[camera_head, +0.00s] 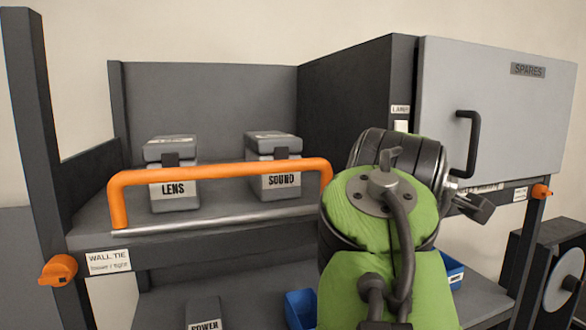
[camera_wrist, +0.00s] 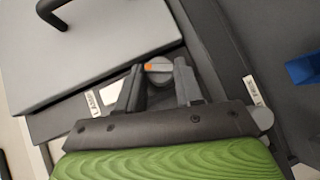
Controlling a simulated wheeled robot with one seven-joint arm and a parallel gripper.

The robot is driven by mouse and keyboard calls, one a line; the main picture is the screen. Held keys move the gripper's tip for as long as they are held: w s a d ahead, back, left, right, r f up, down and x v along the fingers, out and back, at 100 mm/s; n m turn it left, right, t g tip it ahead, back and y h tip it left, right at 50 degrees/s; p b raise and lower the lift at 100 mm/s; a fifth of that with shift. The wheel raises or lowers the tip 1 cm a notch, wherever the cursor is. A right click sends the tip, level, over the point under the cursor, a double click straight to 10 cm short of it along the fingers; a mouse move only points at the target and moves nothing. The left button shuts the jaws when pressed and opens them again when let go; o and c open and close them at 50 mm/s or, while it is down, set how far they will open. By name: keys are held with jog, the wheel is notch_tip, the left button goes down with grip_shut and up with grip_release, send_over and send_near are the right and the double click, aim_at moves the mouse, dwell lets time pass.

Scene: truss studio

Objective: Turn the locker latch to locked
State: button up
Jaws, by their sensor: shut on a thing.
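The locker (camera_head: 495,115) is a dark cabinet at the right with a closed light grey door marked SPARES and a black bar handle (camera_head: 468,145). The door also shows at the upper left of the wrist view (camera_wrist: 90,50). The latch (camera_wrist: 158,67) is a small round grey knob with an orange mark, beside the door's edge in the wrist view. My gripper (camera_wrist: 158,80) has one finger on each side of this knob and is shut on it. In the head view my green and black arm hides the latch and most of the gripper.
A shelf at the left carries grey cases marked LENS (camera_head: 173,175) and SOUND (camera_head: 274,165) behind an orange rail (camera_head: 220,174). Orange knobs (camera_head: 58,270) sit on the frame. A blue bin (camera_head: 300,308) stands below, and a wheeled black unit (camera_head: 548,270) stands at the far right.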

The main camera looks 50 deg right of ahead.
jog(key=shift+m+y, duration=0.3)
jog(key=o, duration=1)
jog(key=shift+r, duration=0.1)
